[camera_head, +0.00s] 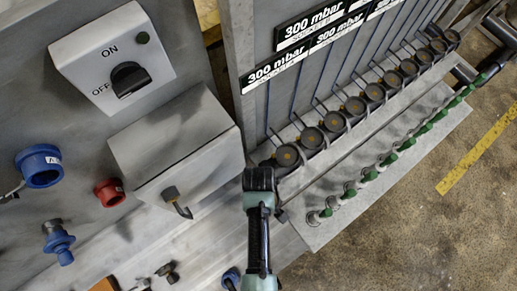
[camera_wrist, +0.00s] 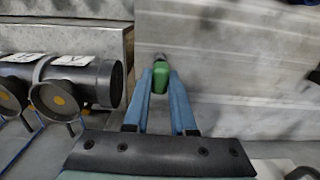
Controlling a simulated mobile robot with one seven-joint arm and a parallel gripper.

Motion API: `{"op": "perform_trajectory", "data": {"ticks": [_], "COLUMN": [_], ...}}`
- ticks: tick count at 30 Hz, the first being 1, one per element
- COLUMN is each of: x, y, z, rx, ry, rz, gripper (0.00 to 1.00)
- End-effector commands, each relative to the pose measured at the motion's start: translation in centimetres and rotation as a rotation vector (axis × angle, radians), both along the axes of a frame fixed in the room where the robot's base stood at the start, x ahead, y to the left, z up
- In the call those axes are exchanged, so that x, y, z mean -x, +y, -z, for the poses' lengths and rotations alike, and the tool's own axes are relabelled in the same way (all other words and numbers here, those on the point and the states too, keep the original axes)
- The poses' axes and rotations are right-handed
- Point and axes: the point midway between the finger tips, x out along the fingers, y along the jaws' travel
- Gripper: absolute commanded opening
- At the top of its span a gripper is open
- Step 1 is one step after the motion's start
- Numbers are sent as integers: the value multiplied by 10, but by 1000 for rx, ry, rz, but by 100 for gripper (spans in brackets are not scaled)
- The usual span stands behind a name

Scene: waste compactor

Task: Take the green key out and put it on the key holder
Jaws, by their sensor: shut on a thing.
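In the wrist view, my gripper (camera_wrist: 161,82) has its two blue fingers closed on a green key (camera_wrist: 155,98). The key's dark grey end (camera_wrist: 160,60) points away, past the fingertips, toward a blurred grey surface. I cannot tell whether the key touches that surface. In the head view, my gripper (camera_head: 258,182) is low in the middle, at the near end of the black round gauges; its fingers and the held key are hidden there. Several other green-handled pieces (camera_head: 390,158) stand in a row on a grey ledge to the right. I cannot tell which part is the key holder.
A row of black round gauges (camera_head: 333,121) runs beside the grey ledge (camera_head: 345,222). At left are an ON/OFF switch box (camera_head: 112,58), a grey metal box (camera_head: 177,142), a blue socket (camera_head: 40,166) and a red knob (camera_head: 109,192). Open floor lies right.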

Motion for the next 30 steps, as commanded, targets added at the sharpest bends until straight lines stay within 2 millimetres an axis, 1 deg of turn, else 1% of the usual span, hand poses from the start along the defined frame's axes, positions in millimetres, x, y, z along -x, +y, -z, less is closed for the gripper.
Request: {"op": "perform_trajectory", "data": {"ticks": [30], "x": [0], "y": [0], "z": [18], "rx": [0], "ry": [-1], "rz": [0], "gripper": [0]}}
